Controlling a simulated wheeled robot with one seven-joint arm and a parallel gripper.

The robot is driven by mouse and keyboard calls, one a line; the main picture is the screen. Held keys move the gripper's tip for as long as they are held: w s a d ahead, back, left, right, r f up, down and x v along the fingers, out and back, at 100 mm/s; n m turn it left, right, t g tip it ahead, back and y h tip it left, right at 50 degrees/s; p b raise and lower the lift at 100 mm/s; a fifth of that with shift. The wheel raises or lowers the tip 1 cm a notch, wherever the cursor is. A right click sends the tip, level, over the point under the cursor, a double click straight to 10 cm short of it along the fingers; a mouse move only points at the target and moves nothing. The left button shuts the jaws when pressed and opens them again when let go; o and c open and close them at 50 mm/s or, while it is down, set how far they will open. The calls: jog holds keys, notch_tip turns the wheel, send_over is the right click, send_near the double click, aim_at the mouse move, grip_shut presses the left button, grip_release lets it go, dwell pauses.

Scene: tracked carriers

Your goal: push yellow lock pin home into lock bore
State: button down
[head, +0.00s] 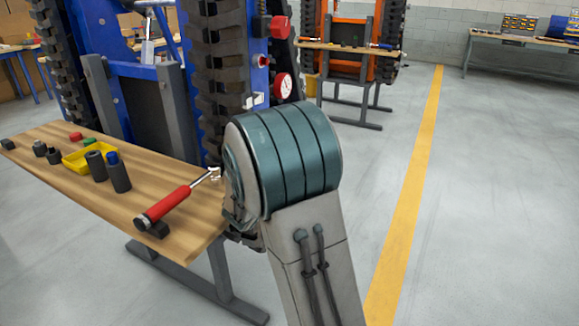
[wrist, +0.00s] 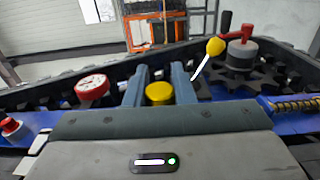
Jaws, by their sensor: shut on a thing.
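In the wrist view, a round yellow cap, which looks like the head of the lock pin (wrist: 159,93), sits between the two blue-grey fingers of my gripper (wrist: 159,86). The fingers are shut on its sides. The pin's shaft and the lock bore are hidden, so I cannot tell how deep the pin sits. The cap is over the blue frame of the tracked carrier (wrist: 232,108). In the head view, my arm hides the gripper and the pin.
A red-rimmed gauge (wrist: 92,87) and a red knob (wrist: 12,127) are left of the gripper. A yellow ball lever (wrist: 215,46) and a dark sprocket (wrist: 240,85) are close on the right. A wooden bench (head: 100,205) holds a red-handled tool (head: 170,205). Floor is clear at right.

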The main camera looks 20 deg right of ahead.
jog(key=shift+w+a, duration=0.4)
jog(key=shift+w, duration=0.05)
jog(key=c, duration=1.3)
grip_release()
jog(key=shift+r, duration=0.1)
jog(key=shift+c, duration=0.2)
jog(key=shift+o, duration=1)
jog(key=shift+a, duration=0.15)
jog(key=v, duration=1.3)
jog(key=shift+s+a+p, duration=0.2)
jog(key=shift+s+p, duration=0.15)
